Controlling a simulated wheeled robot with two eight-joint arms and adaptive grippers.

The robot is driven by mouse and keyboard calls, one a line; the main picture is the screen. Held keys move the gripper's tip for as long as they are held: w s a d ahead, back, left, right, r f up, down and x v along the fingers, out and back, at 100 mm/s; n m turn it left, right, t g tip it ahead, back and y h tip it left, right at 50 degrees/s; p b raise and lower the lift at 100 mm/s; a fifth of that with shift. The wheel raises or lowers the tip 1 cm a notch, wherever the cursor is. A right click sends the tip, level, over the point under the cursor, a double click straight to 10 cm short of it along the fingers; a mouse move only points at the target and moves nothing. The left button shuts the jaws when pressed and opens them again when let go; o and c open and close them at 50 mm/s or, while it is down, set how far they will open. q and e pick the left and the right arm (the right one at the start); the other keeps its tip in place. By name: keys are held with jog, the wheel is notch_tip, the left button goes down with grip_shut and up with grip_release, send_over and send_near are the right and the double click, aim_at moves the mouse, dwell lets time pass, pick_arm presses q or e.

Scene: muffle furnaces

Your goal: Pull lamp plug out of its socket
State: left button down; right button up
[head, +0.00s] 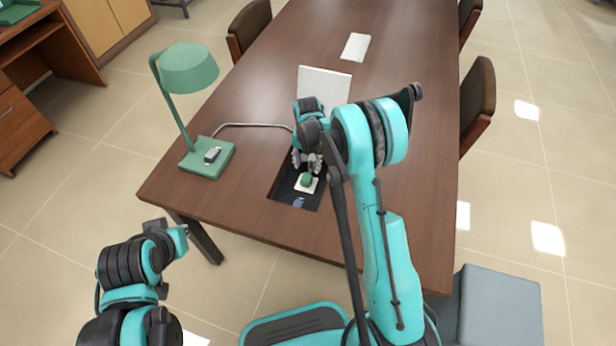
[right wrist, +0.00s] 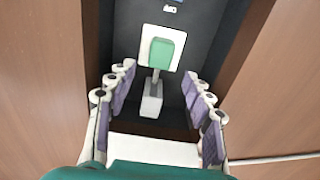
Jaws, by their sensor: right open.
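The green lamp plug (head: 307,179) sits in a white socket plate (head: 298,188) inside a dark recess in the table. In the right wrist view the plug (right wrist: 161,53) shows as a green block on the white plate (right wrist: 173,36), just beyond the fingers. My right gripper (head: 307,164) is open and empty over the recess, its fingers (right wrist: 161,92) spread to either side, apart from the plug. The green lamp (head: 188,68) stands on the table to the left.
The lamp's pale cord (head: 252,125) runs across the table (head: 405,55) towards the recess, partly hidden by my right arm. Chairs (head: 478,105) stand at the table's sides. The recess walls flank the fingers.

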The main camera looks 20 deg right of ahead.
aim_at(307, 176)
notch_tip(307, 176, down, 8)
jog(key=b, duration=0.2)
jog(key=shift+r+b, duration=0.25)
jog(key=shift+b, duration=0.05)
